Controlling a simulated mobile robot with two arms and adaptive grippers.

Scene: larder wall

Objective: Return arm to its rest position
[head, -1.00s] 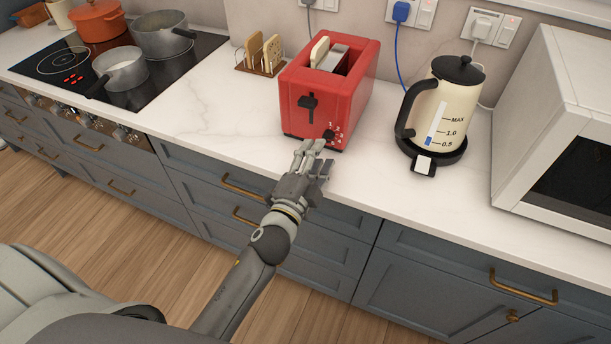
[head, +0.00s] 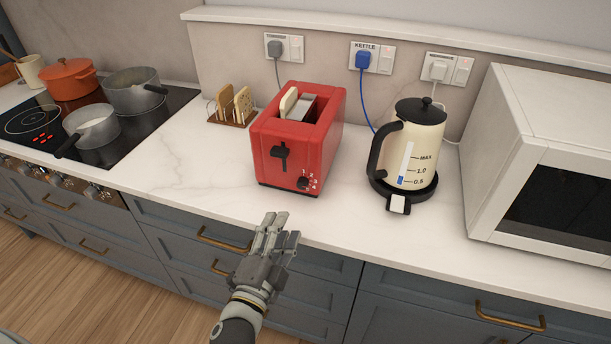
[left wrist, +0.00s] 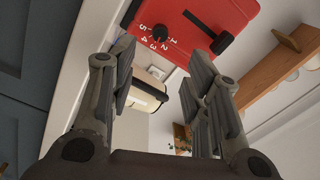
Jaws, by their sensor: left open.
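My left gripper (head: 272,232) is open and empty in front of the counter's front edge, below and apart from the red toaster. In the left wrist view its two fingers (left wrist: 160,85) stand apart with nothing between them. The red toaster (head: 283,157) stands on the counter with a slice of bread (head: 289,101) showing in its top. Its black lever and numbered dial face me; the toaster also shows at the top of the left wrist view (left wrist: 190,22). My right gripper is not in view.
A cream kettle (head: 419,145) stands right of the toaster, with a white microwave (head: 510,130) beyond it. A toast rack (head: 236,108) is behind left. The hob (head: 112,132) with pots is at far left. Drawers with brass handles (head: 222,240) lie below the counter edge.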

